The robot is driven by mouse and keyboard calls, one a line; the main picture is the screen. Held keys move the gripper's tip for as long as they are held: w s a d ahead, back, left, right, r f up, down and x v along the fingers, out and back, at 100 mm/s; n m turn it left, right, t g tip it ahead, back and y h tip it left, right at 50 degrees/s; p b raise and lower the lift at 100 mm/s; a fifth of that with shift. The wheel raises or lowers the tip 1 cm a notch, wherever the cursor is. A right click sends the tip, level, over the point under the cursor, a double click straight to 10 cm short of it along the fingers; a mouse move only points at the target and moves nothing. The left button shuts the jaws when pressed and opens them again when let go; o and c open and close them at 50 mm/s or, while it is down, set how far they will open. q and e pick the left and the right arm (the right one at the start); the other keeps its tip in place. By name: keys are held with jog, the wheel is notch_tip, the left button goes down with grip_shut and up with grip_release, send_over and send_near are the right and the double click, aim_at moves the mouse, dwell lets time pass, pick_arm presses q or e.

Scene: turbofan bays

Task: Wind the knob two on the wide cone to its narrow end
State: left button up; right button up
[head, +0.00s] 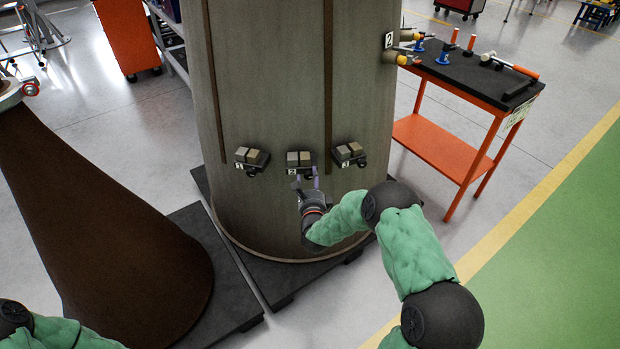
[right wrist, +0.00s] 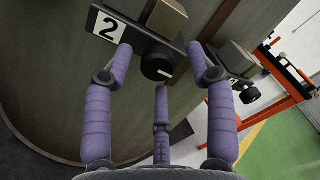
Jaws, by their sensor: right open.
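The wide cone (head: 265,95) is a tall grey-brown body with three box units low on its front. The unit marked 2 (head: 299,160) is the middle one. In the right wrist view its black knob, knob two (right wrist: 157,66), shows a white mark pointing to the lower right, beside the white "2" plate (right wrist: 107,27). My right gripper (head: 306,180) is just below this unit. Its purple fingers are spread open, one on each side of the knob and a third below it, with no clear contact visible. My left gripper is out of view.
Units 1 (head: 252,158) and 3 (head: 349,154) flank the middle one closely. A dark brown cone (head: 95,215) stands at left. An orange cart (head: 440,150) with tools stands at right. Another "2" plate (head: 388,40) is high on the wide cone's right edge.

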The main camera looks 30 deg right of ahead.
jog(key=v, duration=1.1)
